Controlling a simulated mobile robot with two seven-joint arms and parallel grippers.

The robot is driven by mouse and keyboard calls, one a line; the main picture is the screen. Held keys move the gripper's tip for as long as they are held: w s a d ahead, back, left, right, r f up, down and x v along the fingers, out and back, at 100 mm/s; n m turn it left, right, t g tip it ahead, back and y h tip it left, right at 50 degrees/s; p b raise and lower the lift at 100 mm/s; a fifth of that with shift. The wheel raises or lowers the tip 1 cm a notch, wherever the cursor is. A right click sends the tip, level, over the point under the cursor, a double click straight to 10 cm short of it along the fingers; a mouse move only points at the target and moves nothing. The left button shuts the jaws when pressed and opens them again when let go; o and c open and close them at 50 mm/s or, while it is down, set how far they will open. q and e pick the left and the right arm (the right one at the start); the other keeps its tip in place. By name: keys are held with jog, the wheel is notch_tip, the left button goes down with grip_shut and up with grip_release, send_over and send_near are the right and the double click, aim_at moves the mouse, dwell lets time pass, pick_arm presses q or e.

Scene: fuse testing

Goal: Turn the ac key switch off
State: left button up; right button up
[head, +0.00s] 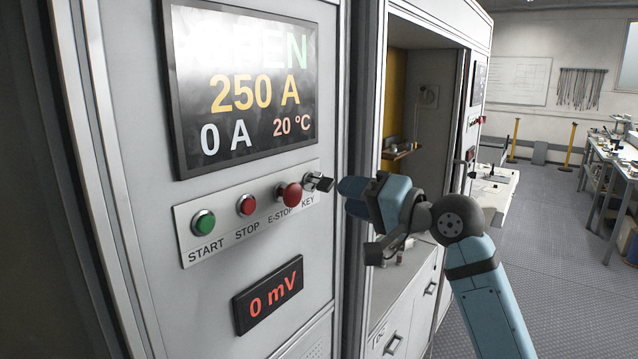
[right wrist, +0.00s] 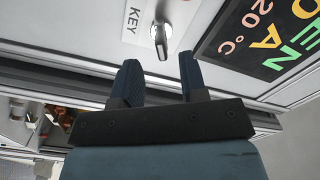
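The key switch (head: 318,182) sits at the right end of the button plate (head: 248,214), above the word KEY. Its key sticks out of the panel. In the right wrist view the key (right wrist: 160,38) shows just beyond the fingertips, roughly centred between them. My right gripper (head: 350,188) is just right of the key in the head view. In the right wrist view my right gripper (right wrist: 158,72) has its two blue fingers apart, with nothing between them. The fingers appear clear of the key. My left gripper is not in view.
Beside the key are the red E-STOP button (head: 289,195), the red STOP button (head: 246,205) and the green START button (head: 203,223). A display (head: 243,85) reading 250 A, 0 A and 20 °C is above; a 0 mV display (head: 268,294) is below. An open cabinet bay (head: 425,130) is to the right.

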aim_at(329, 191)
jog(key=p+x, duration=0.1)
jog(key=x, duration=0.6)
jog(key=shift+w+a, duration=0.2)
grip_shut()
